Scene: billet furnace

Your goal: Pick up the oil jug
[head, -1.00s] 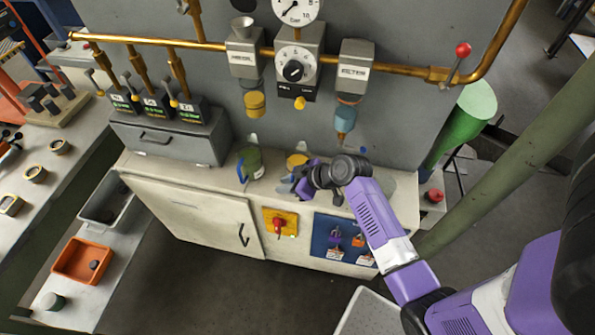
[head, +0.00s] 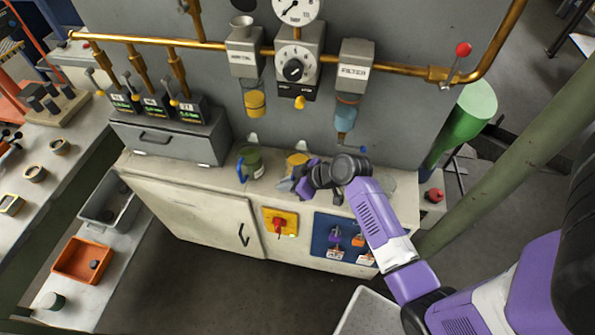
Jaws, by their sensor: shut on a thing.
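A yellow container (head: 297,159), which looks like the oil jug, is at the back of the pale cabinet top, partly hidden by my gripper. My gripper (head: 287,184) reaches in from the right and is shut on it. The fingers are small and dark here, so the exact grip is hard to see. I cannot tell whether the container's base is clear of the surface. A green jug (head: 254,164) with a blue handle stands upright just to the left, apart from my gripper.
The filter bowl (head: 346,117) and another yellow-bottomed bowl (head: 254,102) hang from the brass pipe above the cabinet top (head: 190,176). A grey drawer box (head: 165,140) stands at left. A green cylinder (head: 465,125) is at right.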

